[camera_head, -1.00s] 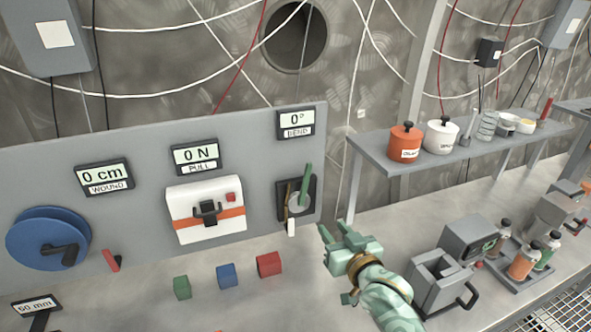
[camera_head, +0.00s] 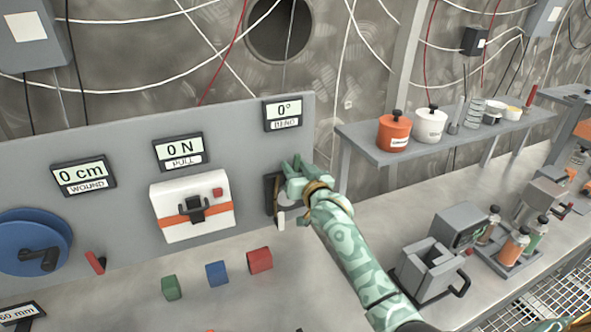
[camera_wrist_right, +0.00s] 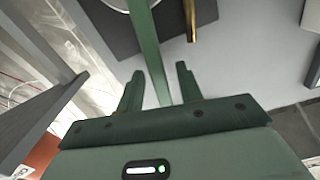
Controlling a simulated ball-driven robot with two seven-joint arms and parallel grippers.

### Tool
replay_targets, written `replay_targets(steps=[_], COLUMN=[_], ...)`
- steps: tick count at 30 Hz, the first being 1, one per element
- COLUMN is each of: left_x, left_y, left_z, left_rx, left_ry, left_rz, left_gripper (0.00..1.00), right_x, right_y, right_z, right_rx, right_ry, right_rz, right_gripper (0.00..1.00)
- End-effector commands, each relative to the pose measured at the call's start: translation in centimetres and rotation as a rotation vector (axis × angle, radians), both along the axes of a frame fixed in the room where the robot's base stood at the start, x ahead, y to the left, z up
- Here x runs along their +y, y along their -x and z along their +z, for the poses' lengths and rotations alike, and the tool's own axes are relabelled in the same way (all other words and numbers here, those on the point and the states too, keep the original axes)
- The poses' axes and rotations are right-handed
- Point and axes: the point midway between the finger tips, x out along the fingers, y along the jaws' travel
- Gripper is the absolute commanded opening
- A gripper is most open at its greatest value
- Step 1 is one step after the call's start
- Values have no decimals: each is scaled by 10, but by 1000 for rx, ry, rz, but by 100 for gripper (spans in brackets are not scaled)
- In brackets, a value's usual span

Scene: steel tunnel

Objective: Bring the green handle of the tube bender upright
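The tube bender (camera_head: 270,196) is a dark plate on the grey panel, mostly covered by my right gripper (camera_head: 291,166) in the head view. Its green handle (camera_wrist_right: 148,42) shows in the wrist view as a long bar running down between the two fingers of my right gripper (camera_wrist_right: 160,76). The fingers are apart, one on each side of the handle, with gaps visible. A brass tube (camera_wrist_right: 190,22) is to the right of the handle there. The bend display (camera_head: 283,114) above reads 0°. My left gripper is not in view.
Left on the panel are an orange-striped white pull unit (camera_head: 165,204) and a blue spool (camera_head: 30,232). Red (camera_head: 259,260), blue (camera_head: 216,273) and green (camera_head: 171,287) blocks lie on the bench. A shelf (camera_head: 372,148) with pots is at right; a grey machine (camera_head: 425,275) stands below.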

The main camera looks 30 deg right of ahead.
Motion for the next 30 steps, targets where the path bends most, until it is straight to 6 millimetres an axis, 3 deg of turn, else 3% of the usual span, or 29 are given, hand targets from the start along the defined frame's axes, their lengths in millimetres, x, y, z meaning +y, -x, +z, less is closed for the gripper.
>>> replay_targets(steps=[9,10,14,18,24,30], left_x=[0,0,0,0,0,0], left_y=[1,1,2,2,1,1], left_z=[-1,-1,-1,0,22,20], left_rx=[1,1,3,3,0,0], left_ry=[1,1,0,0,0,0], left_rz=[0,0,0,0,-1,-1], left_gripper=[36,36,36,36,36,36], right_x=[0,0,0,0,16,20], right_y=[-4,-4,-4,-4,-5,-6], right_z=[0,0,0,1,6,2], right_rx=[0,0,0,0,10,10], right_ry=[1,1,1,5,155,195], right_rz=[0,0,0,0,-1,0], right_gripper=[36,34,0,0,0,0])
